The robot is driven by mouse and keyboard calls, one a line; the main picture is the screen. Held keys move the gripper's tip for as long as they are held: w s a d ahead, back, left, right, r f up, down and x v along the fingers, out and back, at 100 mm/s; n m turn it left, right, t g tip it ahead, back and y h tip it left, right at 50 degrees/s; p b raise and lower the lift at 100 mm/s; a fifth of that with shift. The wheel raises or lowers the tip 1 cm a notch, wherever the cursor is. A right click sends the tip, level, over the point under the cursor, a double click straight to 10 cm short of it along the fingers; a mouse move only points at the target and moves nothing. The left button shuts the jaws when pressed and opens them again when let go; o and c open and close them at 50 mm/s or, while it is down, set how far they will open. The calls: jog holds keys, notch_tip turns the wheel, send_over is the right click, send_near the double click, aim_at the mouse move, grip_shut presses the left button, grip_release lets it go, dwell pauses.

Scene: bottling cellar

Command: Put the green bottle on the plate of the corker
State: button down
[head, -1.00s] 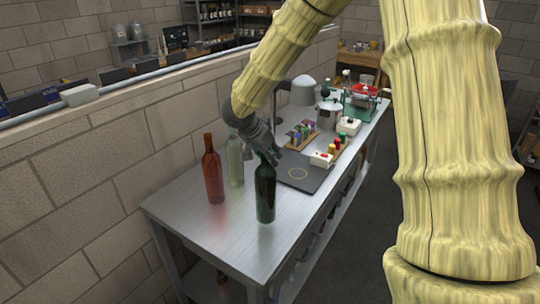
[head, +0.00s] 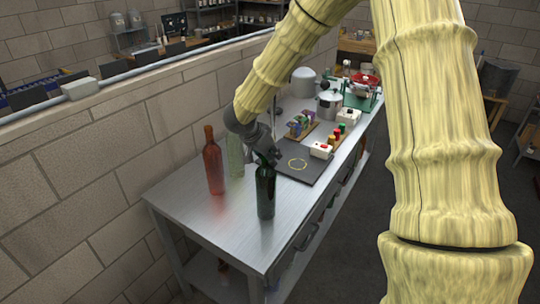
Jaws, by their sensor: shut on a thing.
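The green bottle (head: 265,193) is dark and upright at the front part of the steel table. My gripper (head: 267,158) is at its neck, shut on it from the upper left. I cannot tell whether the bottle's base touches the tabletop. A dark flat plate (head: 313,174) with a yellow ring lies behind and to the right of the bottle; it looks like the corker's plate. The ring is bare. My wrist and arm hide part of what stands behind the plate.
A red bottle (head: 213,163) and a clear bottle (head: 235,156) stand left of the green one. A white box with a red button (head: 321,150) and coloured pieces (head: 336,138) sit at the plate's right. A block wall (head: 110,150) runs along the table's left side.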

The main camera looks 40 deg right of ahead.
jog(key=c, duration=1.2)
grip_release()
